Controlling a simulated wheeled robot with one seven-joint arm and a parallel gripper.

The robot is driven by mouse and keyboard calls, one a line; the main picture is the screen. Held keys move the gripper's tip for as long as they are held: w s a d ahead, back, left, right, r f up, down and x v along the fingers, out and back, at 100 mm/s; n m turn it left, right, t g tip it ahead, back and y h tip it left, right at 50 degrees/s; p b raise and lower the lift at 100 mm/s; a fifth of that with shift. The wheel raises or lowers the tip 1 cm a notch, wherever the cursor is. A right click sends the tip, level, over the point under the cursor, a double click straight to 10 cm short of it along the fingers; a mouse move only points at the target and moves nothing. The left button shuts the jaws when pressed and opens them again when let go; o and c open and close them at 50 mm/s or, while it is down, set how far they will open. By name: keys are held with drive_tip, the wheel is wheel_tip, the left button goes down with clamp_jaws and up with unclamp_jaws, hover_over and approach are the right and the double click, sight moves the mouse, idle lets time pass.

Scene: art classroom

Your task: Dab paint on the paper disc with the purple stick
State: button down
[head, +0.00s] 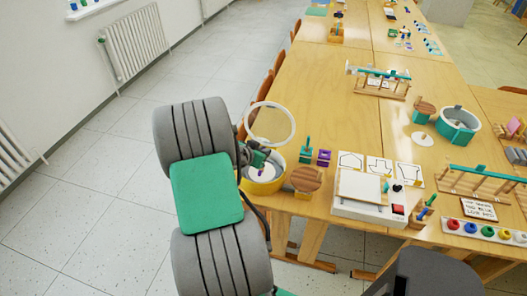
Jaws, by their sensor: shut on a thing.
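My gripper (257,157) is at the left edge of the long table, above the yellow tub (277,183), partly hidden behind my arm. It appears shut on the thin white ring (295,123), which stands up just above it. A white disc (263,174) shows inside the tub; I cannot tell whether it is the paper disc. A purple block (323,157) stands on the table right of the tub, and any stick in it is too small to make out. A green block with a green stick (305,152) is beside it.
A round wooden piece (306,179) and a white box with a red button (371,197) are right of the tub. Several paint pots (487,230) stand in a row at lower right. A teal tub (457,126) is farther right. The table's middle (325,105) is clear.

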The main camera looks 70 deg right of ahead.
drive_tip(key=shift+f+b, duration=0.6)
drive_tip(key=shift+b, duration=0.1)
idle(0.3)
drive_tip(key=shift+r, duration=0.1)
drive_tip(key=shift+r+p, duration=2.6)
drive_tip(key=shift+r, duration=2.35)
